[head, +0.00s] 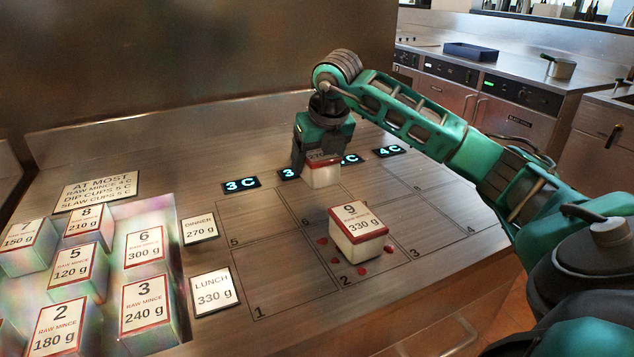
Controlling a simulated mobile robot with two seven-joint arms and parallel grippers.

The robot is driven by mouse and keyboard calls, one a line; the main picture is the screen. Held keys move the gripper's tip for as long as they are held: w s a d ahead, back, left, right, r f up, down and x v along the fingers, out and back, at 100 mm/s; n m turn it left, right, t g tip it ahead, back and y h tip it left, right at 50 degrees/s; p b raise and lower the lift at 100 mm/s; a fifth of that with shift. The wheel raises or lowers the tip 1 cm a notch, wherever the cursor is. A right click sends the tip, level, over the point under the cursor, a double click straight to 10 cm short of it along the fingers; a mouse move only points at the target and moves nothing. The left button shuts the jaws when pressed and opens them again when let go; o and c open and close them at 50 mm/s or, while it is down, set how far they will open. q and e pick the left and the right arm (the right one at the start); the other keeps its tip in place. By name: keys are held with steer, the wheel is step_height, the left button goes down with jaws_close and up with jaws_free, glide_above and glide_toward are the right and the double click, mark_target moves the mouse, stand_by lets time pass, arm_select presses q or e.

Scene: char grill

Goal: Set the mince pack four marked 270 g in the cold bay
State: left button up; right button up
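My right gripper (322,150) is shut on a white pack with a red-edged label (322,177), its top reading 270 g; its number is hidden by the fingers. The pack is over the back of the numbered bay grid (265,265), by the temperature displays. I cannot tell whether it touches the surface. The displays read 3 C (241,185), a partly hidden 3 (289,174), a partly hidden C (351,159) and 4 C (388,151). My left gripper is not in view.
Pack 9, 330 g (358,238), sits around bay 2 with red bits beside it. Several mince packs (145,305) stand at left. Cards read DINNER 270 g (199,229) and LUNCH 330 g (212,291). A sign (97,190) gives raw mince at most 4 C. Bays 1 and 5 look clear.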

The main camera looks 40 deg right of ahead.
mark_target(322, 156)
steer(key=shift+f, duration=2.3)
steer(key=shift+f+b, duration=0.15)
steer(key=shift+b, duration=0.2)
steer(key=o, duration=1.3)
steer(key=shift+s+r, duration=0.15)
steer(key=shift+r, duration=0.45)
steer(key=p+v, duration=0.1)
steer(key=v, duration=1)
steer(key=shift+a, duration=0.1)
